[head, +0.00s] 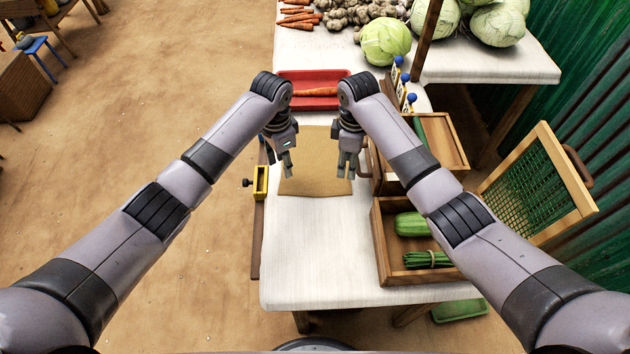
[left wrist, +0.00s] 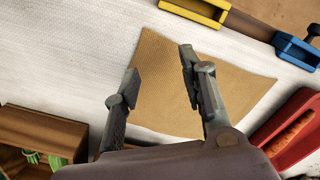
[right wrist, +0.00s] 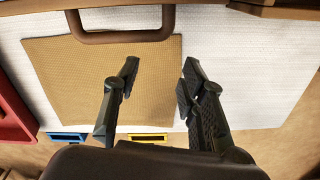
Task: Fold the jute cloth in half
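The jute cloth (head: 316,183) is a tan, roughly square piece lying flat and unfolded on the white table. It also shows in the left wrist view (left wrist: 160,95) and in the right wrist view (right wrist: 60,75). My left gripper (head: 288,174) is open above the cloth's left part; its fingers (left wrist: 158,62) stand apart with nothing between them. My right gripper (head: 347,175) is over the cloth's right edge. In the right wrist view its fingers (right wrist: 160,75) are apart and empty, one over the cloth and one just past its edge. I cannot tell the exact height.
A red tray (head: 335,78) with a carrot stands behind the cloth. Wooden crates (head: 383,262) with green vegetables line the right side. A yellow clamp (head: 261,182) sits at the table's left edge. The white table (head: 310,260) is clear in front of the cloth.

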